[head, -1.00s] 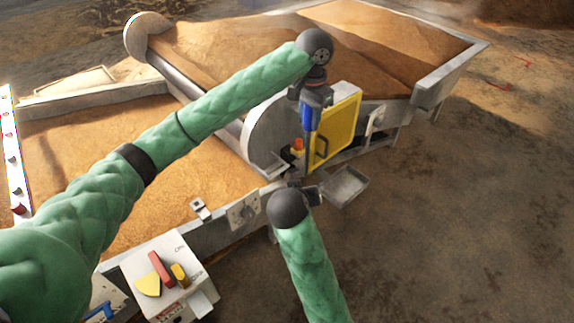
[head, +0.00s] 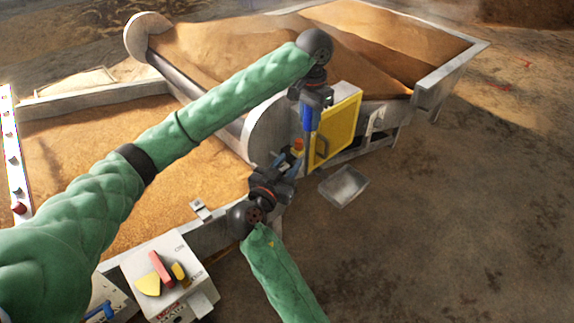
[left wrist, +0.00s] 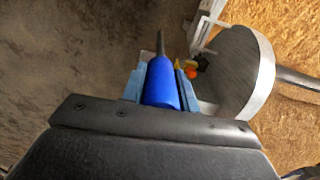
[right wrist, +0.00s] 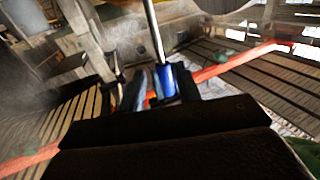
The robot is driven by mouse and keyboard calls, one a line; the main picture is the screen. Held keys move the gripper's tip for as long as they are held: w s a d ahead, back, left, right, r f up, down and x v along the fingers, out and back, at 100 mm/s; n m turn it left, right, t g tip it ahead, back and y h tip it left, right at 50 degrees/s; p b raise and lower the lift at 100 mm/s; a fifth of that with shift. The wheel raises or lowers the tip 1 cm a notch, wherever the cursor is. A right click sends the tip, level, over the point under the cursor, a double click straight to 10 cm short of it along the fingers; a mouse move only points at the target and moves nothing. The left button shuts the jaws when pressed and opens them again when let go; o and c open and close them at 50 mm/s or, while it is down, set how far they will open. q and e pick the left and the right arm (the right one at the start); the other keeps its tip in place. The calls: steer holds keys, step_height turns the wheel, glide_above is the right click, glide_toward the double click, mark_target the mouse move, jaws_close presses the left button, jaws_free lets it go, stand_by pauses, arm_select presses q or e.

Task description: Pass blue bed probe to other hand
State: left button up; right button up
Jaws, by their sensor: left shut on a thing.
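The blue bed probe (head: 307,118) is held by my left gripper (head: 314,102), beside a yellow panel. In the left wrist view its blue handle (left wrist: 162,84) sits between the light-blue fingers, with a thin grey rod beyond it. My left gripper is shut on the handle. My right gripper (head: 284,166) is lower and to the left of the probe, its fingers apart. The right wrist view shows a blue handle and metal rod (right wrist: 165,82) in line with the gap between its fingers; whether they touch I cannot tell.
The yellow panel (head: 340,125) stands close behind the probe. A small metal tray (head: 343,186) is right of my right gripper. Grain-filled metal beds (head: 103,90) lie at left and behind. A control box (head: 165,270) stands at lower left. The ground at right is clear.

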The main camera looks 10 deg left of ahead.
mark_target(307, 139)
steer(key=x, duration=1.2)
steer(key=shift+s+f, duration=0.1)
jaws_close()
arm_select(q)
steer(key=o, duration=1.1)
